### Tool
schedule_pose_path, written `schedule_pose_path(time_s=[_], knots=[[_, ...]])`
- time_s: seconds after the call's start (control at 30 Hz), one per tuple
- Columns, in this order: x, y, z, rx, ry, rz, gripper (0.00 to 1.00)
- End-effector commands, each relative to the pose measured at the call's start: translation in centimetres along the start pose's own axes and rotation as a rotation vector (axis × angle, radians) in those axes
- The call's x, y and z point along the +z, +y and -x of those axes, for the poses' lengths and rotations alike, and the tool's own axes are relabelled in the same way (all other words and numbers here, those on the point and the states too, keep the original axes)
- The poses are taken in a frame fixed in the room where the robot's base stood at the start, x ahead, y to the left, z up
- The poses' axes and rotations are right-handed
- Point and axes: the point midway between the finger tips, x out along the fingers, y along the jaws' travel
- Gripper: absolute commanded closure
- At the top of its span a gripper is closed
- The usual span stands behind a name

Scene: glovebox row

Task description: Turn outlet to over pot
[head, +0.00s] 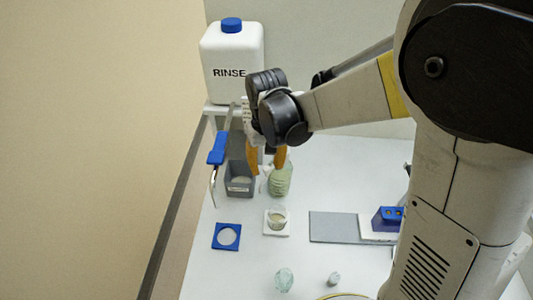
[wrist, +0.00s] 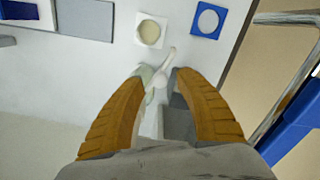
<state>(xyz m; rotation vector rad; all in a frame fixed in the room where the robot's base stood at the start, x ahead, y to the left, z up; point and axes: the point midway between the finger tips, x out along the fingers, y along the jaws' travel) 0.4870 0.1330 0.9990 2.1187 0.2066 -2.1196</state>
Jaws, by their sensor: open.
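The outlet (head: 213,185) is a thin bent metal tube hanging below a blue valve body (head: 217,148), left of my gripper. Its tip points down near the grey bin, short of the blue square. In the wrist view the metal tube (wrist: 290,88) and blue body (wrist: 300,125) are at the right edge. A small round cup (head: 278,216), likely the pot, stands on a white square pad; it also shows in the wrist view (wrist: 149,33). My gripper (head: 267,166) is open, its orange fingers pointing down above the bench, apart from the outlet. Nothing is clearly held between the fingers (wrist: 160,82).
A white RINSE tank (head: 232,65) stands on a shelf behind. A grey labelled bin (head: 239,184) and a greenish ribbed bottle (head: 281,181) are below my gripper. A blue square with a pale disc (head: 226,236) lies front left. A grey plate (head: 333,227) lies right.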

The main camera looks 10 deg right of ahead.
Motion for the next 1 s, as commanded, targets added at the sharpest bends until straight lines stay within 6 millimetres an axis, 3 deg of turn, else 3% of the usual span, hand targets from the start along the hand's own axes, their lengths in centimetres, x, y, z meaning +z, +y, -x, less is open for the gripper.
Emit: schedule_pose_path(time_s=[0.43, 0.6, 0.87, 0.9, 1.0], knots=[[0.1, 0.0, 9.2, 0.0, 0.0, 0.0, 0.59], [0.0, 0.0, 10.7, 0.0, 0.0, 0.0, 0.59], [0.1, 0.0, 10.9, 0.0, 0.0, 0.0, 0.59], [0.1, 0.0, 10.9, 0.0, 0.0, -0.001, 0.63], [0.1, 0.3, 10.8, -0.007, -0.001, -0.04, 0.94]])
